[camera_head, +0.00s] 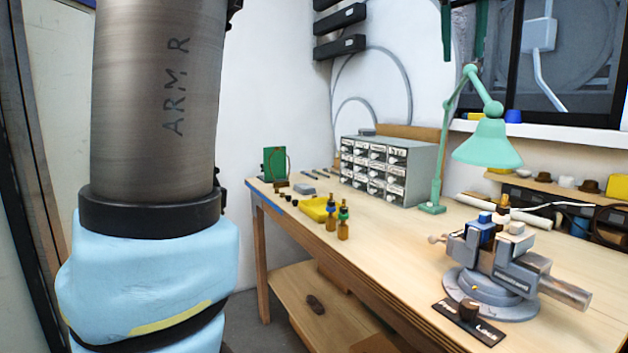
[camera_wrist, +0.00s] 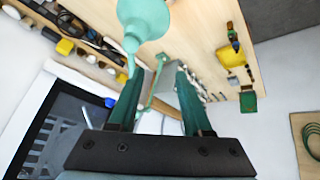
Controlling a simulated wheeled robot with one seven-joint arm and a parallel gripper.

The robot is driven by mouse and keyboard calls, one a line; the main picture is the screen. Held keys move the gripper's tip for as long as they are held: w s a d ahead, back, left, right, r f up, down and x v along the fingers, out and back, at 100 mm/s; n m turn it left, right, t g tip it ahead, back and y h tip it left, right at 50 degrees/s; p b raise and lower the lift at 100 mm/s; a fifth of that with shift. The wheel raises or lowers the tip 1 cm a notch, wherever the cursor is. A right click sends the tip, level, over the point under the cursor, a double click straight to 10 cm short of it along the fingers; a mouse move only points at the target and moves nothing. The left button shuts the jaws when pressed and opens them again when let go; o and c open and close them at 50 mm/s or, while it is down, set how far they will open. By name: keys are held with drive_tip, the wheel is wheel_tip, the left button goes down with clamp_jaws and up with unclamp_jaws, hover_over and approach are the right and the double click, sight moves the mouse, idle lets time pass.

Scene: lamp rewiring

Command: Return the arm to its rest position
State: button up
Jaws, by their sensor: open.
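My arm (camera_head: 160,100), a grey link marked "ARM R" above a light-blue section, stands upright at the left of the head view. In the wrist view my gripper (camera_wrist: 160,68) shows two dark green fingers spread apart with nothing held between them. In the head view green finger-like parts, seemingly my gripper (camera_head: 463,45), hang at the top edge above the lamp. The mint-green desk lamp (camera_head: 488,145) stands on the bench; its shade (camera_wrist: 146,18) appears close by the left finger in the wrist view. I cannot tell the exact gap.
A wooden workbench (camera_head: 390,245) holds a grey vise (camera_head: 490,265), a drawer cabinet (camera_head: 385,170), a yellow tray (camera_head: 315,210) and small bottles (camera_head: 343,228). A dark-framed window (camera_head: 570,60) and a shelf are at the right. The bench's front middle is clear.

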drive_tip(key=w+a+f+g+y, duration=0.1)
drive_tip(key=w+a+f, duration=0.1)
drive_tip(key=a+f, duration=0.45)
drive_tip(key=w+a+f+y, duration=0.1)
drive_tip(key=w+a+f, duration=0.15)
drive_tip(key=f, duration=0.65)
drive_tip(key=w+a+f+g, duration=0.1)
drive_tip(key=w+a+f, duration=0.1)
drive_tip(key=a+f, duration=0.45)
drive_tip(key=s+a+f, duration=0.4)
drive_tip(key=a+f, duration=0.1)
drive_tip(key=f, duration=0.2)
drive_tip(key=s+a+f+n+g+y, duration=0.1)
drive_tip(key=s+a+f, duration=0.3)
drive_tip(key=a+f, duration=0.2)
drive_tip(key=s+a+f+g, duration=0.1)
drive_tip(key=s+a+f, duration=0.3)
drive_tip(key=f, duration=0.5)
drive_tip(key=shift+a+f+n, duration=0.15)
drive_tip(key=shift+a+n, duration=0.25)
drive_tip(key=shift+a, duration=0.3)
